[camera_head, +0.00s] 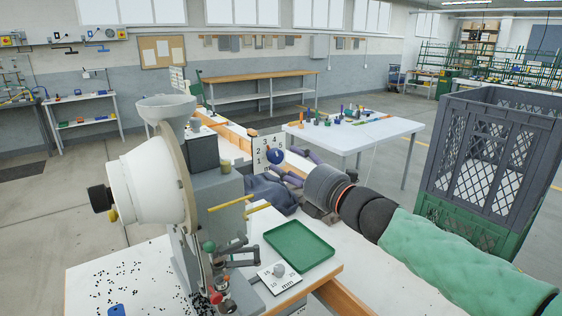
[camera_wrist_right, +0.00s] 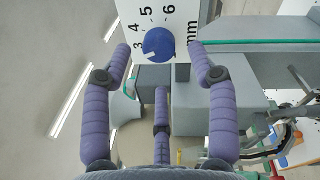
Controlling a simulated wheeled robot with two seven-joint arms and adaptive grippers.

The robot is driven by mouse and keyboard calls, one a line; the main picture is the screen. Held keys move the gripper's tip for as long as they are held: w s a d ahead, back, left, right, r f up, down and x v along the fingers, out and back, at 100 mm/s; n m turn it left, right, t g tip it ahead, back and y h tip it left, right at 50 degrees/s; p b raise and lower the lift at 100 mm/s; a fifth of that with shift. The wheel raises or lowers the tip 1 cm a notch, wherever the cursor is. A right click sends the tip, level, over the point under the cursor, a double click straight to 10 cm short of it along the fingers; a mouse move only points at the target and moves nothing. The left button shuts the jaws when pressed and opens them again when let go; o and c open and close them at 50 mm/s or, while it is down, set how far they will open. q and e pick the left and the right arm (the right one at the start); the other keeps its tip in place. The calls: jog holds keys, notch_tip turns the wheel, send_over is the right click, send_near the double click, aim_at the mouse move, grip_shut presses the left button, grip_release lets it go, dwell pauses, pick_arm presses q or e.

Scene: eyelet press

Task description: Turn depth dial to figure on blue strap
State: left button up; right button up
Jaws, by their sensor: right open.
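The depth dial (camera_head: 275,157) is a round blue knob on a white numbered plate (camera_head: 260,153) at the press's side. In the right wrist view the dial (camera_wrist_right: 158,44) has a white pointer mark toward its lower left, near the 3; 4, 5, 6 and "mm" also show. My right gripper (camera_head: 291,161) has purple padded fingers. It is open in front of the dial; in the wrist view its fingertips (camera_wrist_right: 160,50) stand on either side of the dial, apart from it. A small blue piece (camera_head: 117,310), possibly the strap, lies at the lower left; no figure is readable on it.
The press (camera_head: 203,150) with a white drum stands left of my right arm. A green tray (camera_head: 298,246) and a small white card with a grey knob (camera_head: 279,272) lie in front. Black eyelets (camera_head: 135,275) are scattered at left. A grey crate (camera_head: 440,155) stands at right.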

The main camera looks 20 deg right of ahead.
jog(key=v, duration=0.7)
jog(key=shift+s, duration=0.3)
